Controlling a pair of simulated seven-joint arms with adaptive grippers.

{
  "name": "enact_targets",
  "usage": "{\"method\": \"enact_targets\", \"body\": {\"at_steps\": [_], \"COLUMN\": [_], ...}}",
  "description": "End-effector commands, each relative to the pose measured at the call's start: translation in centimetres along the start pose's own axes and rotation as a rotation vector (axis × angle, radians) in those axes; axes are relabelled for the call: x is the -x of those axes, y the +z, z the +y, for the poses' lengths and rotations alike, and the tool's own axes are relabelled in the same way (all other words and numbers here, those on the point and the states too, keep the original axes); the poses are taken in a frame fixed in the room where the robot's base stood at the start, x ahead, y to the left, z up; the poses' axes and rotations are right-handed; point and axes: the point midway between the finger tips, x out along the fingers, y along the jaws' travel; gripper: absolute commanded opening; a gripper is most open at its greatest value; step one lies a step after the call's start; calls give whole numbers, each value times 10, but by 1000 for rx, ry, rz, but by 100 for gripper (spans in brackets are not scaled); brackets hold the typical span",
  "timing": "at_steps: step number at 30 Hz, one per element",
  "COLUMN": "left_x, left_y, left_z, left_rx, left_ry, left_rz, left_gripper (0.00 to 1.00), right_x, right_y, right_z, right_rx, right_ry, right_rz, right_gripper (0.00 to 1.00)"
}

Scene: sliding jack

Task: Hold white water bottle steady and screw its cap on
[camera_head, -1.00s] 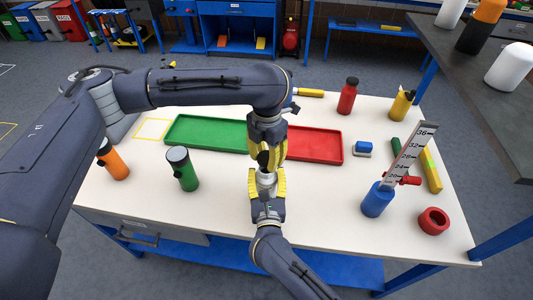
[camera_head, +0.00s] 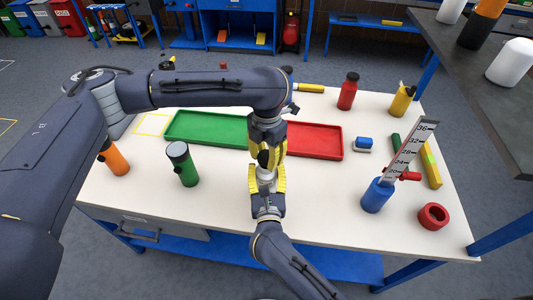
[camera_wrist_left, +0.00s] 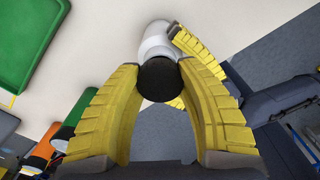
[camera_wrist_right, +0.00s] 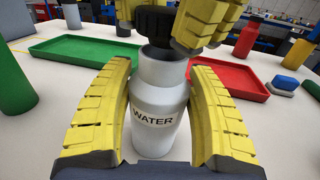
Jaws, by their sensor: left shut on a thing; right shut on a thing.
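The white water bottle (camera_wrist_right: 160,100) stands upright in the right wrist view, its WATER label facing that camera. My right gripper (camera_wrist_right: 162,88) is shut around its body; in the head view this gripper (camera_head: 267,184) is near the table's front edge. My left gripper (camera_wrist_left: 160,78) comes down from above and is shut on the cap, which also shows in the left wrist view (camera_wrist_left: 160,80). The bottle's white shoulder (camera_wrist_left: 155,40) shows beyond it.
A green tray (camera_head: 205,128) and a red tray (camera_head: 316,142) lie behind the grippers. A blue container (camera_head: 376,196) with a ruler and a red ring (camera_head: 433,216) are right. The table's front middle is clear.

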Motion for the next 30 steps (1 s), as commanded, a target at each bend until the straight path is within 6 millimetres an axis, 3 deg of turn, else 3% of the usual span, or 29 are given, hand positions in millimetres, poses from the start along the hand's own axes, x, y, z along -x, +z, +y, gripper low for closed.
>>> {"method": "enact_targets", "body": {"at_steps": [30], "left_x": [-7], "left_y": [0], "left_z": [0], "left_rx": [0], "left_ry": [-2], "left_rz": [0], "left_gripper": [22], "right_x": [0], "right_y": [0], "right_z": [0], "right_rx": [0], "right_ry": [0], "right_rz": [1], "right_gripper": [10]}}
